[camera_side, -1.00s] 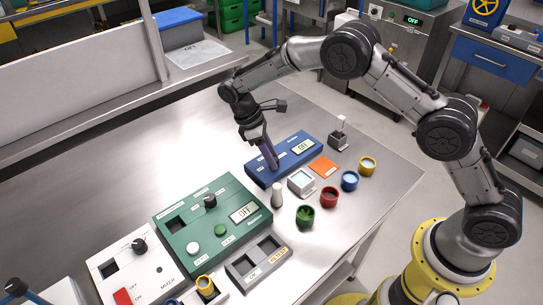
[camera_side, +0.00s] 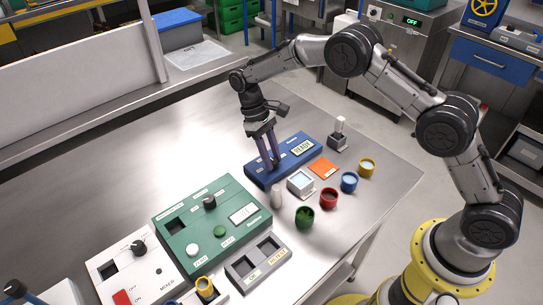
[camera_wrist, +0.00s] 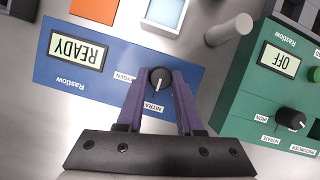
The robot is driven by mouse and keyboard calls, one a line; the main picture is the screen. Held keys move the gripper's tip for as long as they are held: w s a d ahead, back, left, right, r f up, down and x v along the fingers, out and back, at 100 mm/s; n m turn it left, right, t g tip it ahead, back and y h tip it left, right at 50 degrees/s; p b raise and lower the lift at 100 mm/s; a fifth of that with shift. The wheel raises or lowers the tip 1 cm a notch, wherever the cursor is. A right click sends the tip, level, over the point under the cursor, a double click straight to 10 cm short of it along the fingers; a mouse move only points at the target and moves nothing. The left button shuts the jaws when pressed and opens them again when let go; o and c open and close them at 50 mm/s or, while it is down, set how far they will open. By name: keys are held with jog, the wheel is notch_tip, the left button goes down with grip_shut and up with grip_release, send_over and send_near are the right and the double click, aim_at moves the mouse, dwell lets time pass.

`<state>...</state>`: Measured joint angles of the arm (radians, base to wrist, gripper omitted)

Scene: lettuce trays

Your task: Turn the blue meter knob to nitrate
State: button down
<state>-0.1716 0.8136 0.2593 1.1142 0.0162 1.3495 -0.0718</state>
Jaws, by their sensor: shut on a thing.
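The blue meter (camera_side: 258,172) lies on the steel table, and it also shows in the wrist view (camera_wrist: 184,59). Its display (camera_wrist: 77,52) reads READY. Its small black knob (camera_wrist: 160,78), with a white pointer mark, sits between the two purple fingers of my gripper (camera_wrist: 160,84). In the side view my gripper (camera_side: 270,166) points down onto the meter, shut on the knob. A partly covered label reading "NITRA" (camera_wrist: 154,107) is just below the knob in the wrist view. Another label ending in "YGEN" (camera_wrist: 124,78) is left of it. The fingers hide the rest.
The green meter (camera_side: 178,207) stands left of the blue one, with a white mixer panel (camera_side: 150,275) beyond it. A white square container (camera_side: 300,184), a pale cylinder (camera_side: 277,197), an orange pad (camera_side: 323,167) and coloured cups stand close by. The table's rear left is clear.

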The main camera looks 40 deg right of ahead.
dwell(0.3)
jog(key=c, duration=0.5)
grip_release()
jog(key=shift+c, duration=0.2)
jog(key=v, duration=1.3)
jog(key=shift+r, duration=0.45)
jog(key=shift+w, duration=0.1)
